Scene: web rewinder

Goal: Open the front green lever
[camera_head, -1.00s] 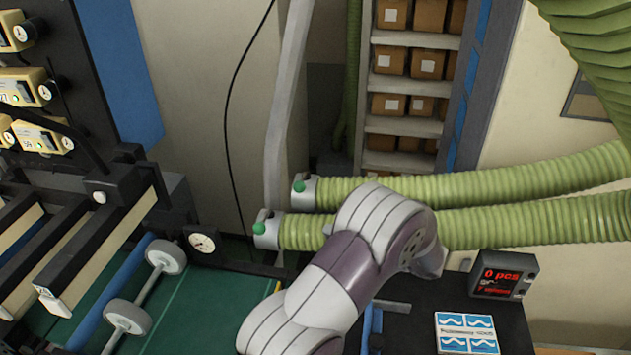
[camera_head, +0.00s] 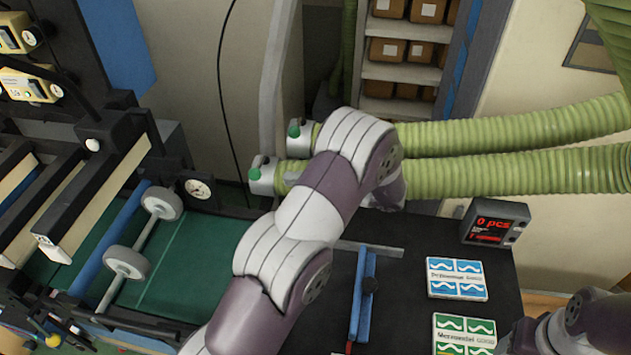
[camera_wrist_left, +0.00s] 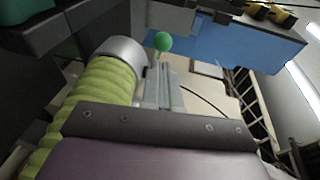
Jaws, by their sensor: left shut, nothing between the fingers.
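The front green lever (camera_head: 254,174) is a round green knob on the grey metal collar at the end of the nearer green hose (camera_head: 470,172). A second green lever (camera_head: 294,131) sits on the farther hose's collar. My right gripper is out of view; only part of my right arm shows.
A dark table (camera_head: 415,270) holds a red-digit counter (camera_head: 495,222), label stacks (camera_head: 457,278) and a blue bar (camera_head: 362,295). The machine with white rollers (camera_head: 126,262) stands at left. Shelves with boxes (camera_head: 402,50) are behind the hoses.

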